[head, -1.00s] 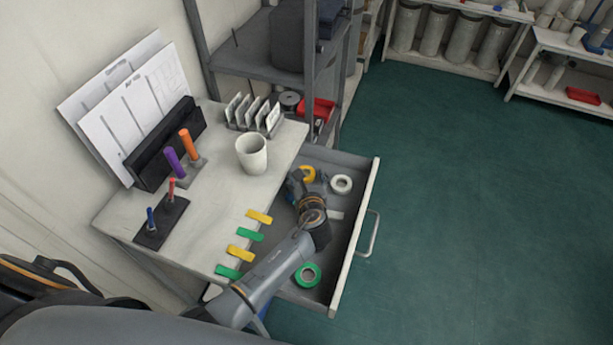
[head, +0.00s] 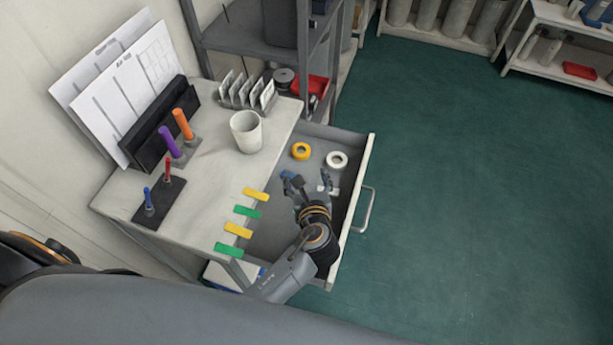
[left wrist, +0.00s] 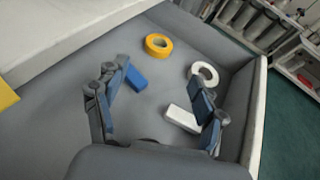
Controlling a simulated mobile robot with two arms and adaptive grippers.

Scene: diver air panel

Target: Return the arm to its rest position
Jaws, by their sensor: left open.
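My left gripper (head: 308,183) is open and empty, over the open drawer (head: 350,205) of the white desk. In the left wrist view its two blue-padded fingers (left wrist: 160,80) stand wide apart with nothing between them in their grip. A yellow tape roll (head: 301,151) and a white tape roll (head: 337,160) lie in the drawer beyond the fingers. A small blue block (left wrist: 137,80) and a white block (left wrist: 183,118) also lie on the drawer floor. My left forearm covers the drawer's near part. My right gripper does not show.
The desk top (head: 215,165) holds a white cup (head: 246,131), marker stands, a card rack (head: 246,92) and several yellow and green tags along its edge. Grey shelving (head: 255,40) stands behind. The drawer handle (head: 366,210) juts right. Green floor (head: 460,180) on the right is clear.

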